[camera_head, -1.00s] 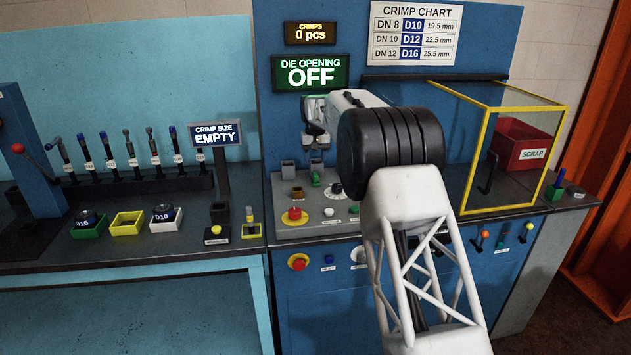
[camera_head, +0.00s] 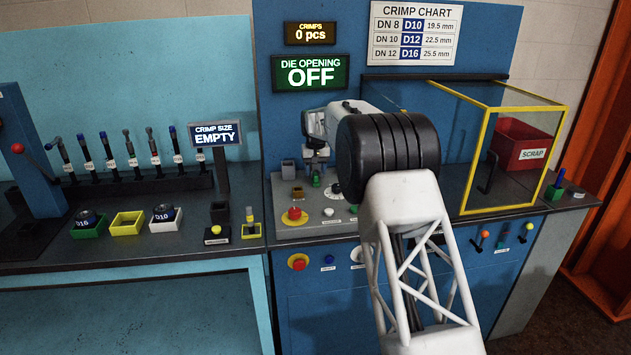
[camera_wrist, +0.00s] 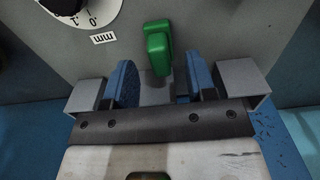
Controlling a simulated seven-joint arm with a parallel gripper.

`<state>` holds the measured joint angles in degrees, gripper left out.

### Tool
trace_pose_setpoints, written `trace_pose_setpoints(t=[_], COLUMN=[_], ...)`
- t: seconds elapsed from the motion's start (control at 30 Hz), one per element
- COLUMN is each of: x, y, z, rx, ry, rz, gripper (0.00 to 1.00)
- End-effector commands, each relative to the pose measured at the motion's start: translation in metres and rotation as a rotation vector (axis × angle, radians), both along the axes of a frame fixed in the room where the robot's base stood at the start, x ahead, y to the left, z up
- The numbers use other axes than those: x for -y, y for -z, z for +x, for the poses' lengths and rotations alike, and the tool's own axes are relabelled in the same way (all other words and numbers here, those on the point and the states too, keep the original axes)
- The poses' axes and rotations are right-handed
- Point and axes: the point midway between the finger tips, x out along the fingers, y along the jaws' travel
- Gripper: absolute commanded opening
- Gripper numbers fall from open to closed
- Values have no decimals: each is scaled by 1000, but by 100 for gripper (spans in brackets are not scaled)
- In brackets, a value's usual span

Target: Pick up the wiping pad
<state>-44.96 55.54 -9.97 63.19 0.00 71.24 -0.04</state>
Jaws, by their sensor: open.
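In the wrist view my gripper (camera_wrist: 158,84) is open, with one blue-padded finger on each side of the green piece's line.
A dial (camera_wrist: 85,12) sits close by at the upper left in the wrist view. A yellow-framed clear guard (camera_head: 478,150) with a red scrap bin (camera_head: 522,145) is to the right.

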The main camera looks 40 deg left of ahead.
Motion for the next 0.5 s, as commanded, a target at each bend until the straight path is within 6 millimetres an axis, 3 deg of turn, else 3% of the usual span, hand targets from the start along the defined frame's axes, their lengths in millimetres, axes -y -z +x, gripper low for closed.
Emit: trace_pose_setpoints(t=[0.2,0.5], x=[0,0], y=[21,25], z=[0,0], rx=[0,0], ry=[0,0], rz=[0,0], gripper=[51,51])
